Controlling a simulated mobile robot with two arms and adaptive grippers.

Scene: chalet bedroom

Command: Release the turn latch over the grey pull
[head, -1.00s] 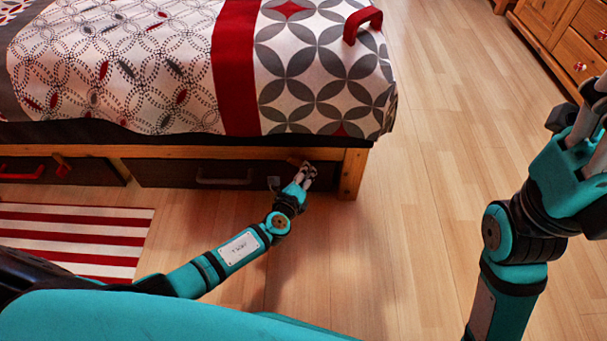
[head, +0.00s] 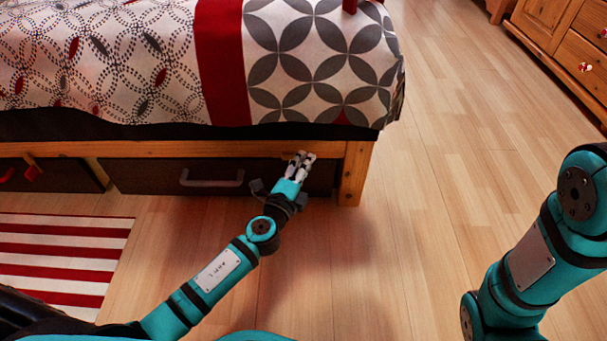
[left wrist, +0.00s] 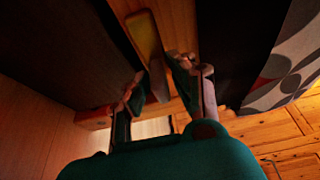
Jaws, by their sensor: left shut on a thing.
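The grey pull (head: 212,180) is on the dark drawer front (head: 150,175) under the bed. My left gripper (head: 302,158) is at the wooden rail above that drawer, right of the pull and close to the bed's corner leg. In the left wrist view, the turn latch (left wrist: 146,38) is a narrow yellowish bar on the wood, reaching down between the fingers of my left gripper (left wrist: 158,85). The gripper is shut on the latch.
The corner leg (head: 356,175) stands just right of my left gripper. A striped rug (head: 60,255) lies in front. A wooden dresser (head: 560,45) stands far right. The floor between is clear.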

